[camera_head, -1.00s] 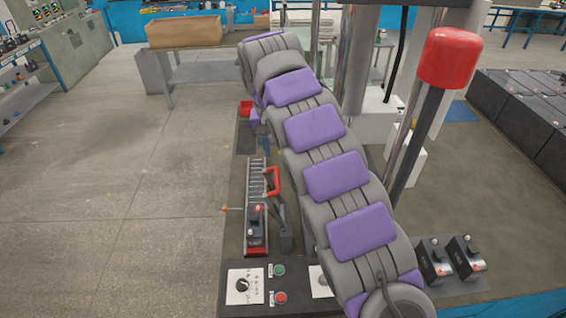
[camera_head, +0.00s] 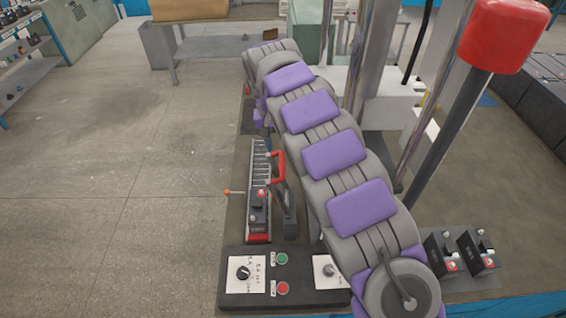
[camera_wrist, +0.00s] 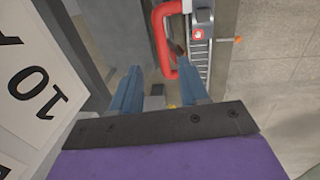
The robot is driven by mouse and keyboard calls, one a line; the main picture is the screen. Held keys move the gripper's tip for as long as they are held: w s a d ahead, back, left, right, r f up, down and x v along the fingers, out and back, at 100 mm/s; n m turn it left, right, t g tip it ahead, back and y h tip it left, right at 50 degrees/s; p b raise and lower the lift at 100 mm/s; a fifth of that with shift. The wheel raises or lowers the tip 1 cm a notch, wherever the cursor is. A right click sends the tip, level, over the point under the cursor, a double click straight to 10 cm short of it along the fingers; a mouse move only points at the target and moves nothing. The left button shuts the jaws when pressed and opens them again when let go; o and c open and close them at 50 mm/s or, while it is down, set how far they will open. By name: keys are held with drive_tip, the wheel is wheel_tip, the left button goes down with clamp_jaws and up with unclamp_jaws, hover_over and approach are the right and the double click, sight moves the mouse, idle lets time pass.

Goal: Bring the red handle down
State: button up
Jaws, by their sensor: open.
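A red U-shaped handle (camera_head: 279,167) stands raised on a small fixture with a slotted metal rail (camera_head: 260,165). In the wrist view the red handle (camera_wrist: 159,42) lies ahead of my gripper (camera_wrist: 158,82), nearer the right finger. The two blue fingers are apart with nothing held between them; whether one touches the handle I cannot tell. In the head view my grey and purple arm hides most of the gripper. A larger red knob (camera_head: 503,35) tops a dark slanted lever (camera_head: 450,125) at the right, away from the gripper.
A control box (camera_head: 310,291) with a dial and green and red buttons stands in front of the fixture. A white numbered panel (camera_wrist: 30,80) is close at the wrist view's left. Floor at left is clear.

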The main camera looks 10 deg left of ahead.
sight(282, 165)
drive_tip(key=shift+w+d+f+b, duration=0.15)
drive_tip(key=shift+d+f, duration=0.1)
drive_tip(key=shift+f, duration=1.1)
drive_tip(key=shift+s+d+f+b, duration=0.15)
drive_tip(key=shift+d+f, duration=0.1)
drive_tip(key=shift+f, duration=1.05)
drive_tip(key=shift+w+d+f+b, duration=0.15)
drive_tip(key=shift+d+f, duration=0.1)
drive_tip(key=shift+f, duration=1.1)
drive_tip(key=shift+a+f, duration=0.1)
drive_tip(key=shift+a, duration=0.8)
drive_tip(key=shift+c, duration=1.9)
drive_tip(key=shift+d, duration=0.7)
clamp_jaws()
drive_tip(key=shift+a, duration=0.15)
